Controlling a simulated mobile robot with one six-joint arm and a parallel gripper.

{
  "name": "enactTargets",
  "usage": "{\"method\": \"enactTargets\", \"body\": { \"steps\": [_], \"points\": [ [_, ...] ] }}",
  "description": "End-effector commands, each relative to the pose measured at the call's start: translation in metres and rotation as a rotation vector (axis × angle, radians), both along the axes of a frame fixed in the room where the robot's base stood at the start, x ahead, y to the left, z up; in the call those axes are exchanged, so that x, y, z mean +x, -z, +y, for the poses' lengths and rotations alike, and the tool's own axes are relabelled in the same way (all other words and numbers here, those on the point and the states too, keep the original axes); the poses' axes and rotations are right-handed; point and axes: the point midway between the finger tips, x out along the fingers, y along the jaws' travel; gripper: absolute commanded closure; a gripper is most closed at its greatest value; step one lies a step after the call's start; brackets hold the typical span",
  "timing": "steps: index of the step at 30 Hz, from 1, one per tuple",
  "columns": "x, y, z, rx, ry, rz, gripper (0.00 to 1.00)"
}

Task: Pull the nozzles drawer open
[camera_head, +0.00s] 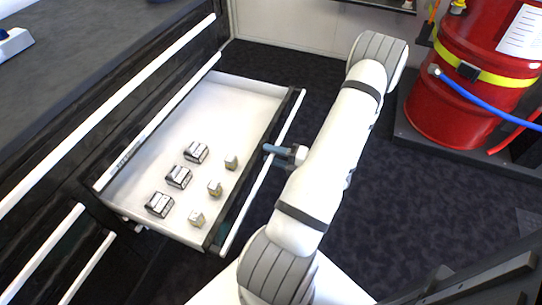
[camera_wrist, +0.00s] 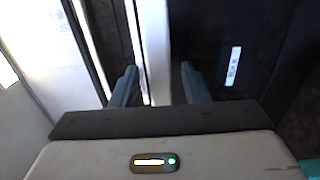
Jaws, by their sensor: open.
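A drawer (camera_head: 242,95) stands pulled out from the dark cabinet in the head view. Its white interior shows. Inside lie three grey-and-black pieces (camera_head: 179,177) and three small brass-coloured pieces (camera_head: 214,188); I cannot tell exactly what they are. A long white bar handle (camera_head: 240,225) runs along the dark drawer front. My gripper (camera_head: 268,149) is at the middle of this front, with its blue-grey fingers over the handle. In the wrist view my gripper (camera_wrist: 159,73) is open, and the white handle (camera_wrist: 155,40) runs between its fingers. I cannot tell whether either finger touches it.
Other closed drawers with white handles (camera_head: 88,268) are at the lower left, under a dark worktop (camera_head: 80,45). A red drum (camera_head: 465,90) with a blue hose (camera_head: 480,100) stands at the upper right. Dark floor (camera_head: 400,220) is clear right of my arm.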

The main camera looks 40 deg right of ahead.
Motion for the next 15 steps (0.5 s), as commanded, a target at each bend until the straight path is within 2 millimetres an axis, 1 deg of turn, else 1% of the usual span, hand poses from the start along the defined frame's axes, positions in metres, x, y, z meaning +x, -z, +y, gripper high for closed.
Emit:
{"method": "enactTargets", "body": {
  "steps": [4, 7, 15],
  "points": [
    [-0.003, 0.0, -0.001, 0.001, 0.001, 0.0, 0.58],
    [-0.012, 0.0, -0.005, 0.001, 0.002, 0.0, 0.58],
    [-0.052, -0.001, -0.023, 0.0, 0.004, 0.0, 0.58]
  ]
}}
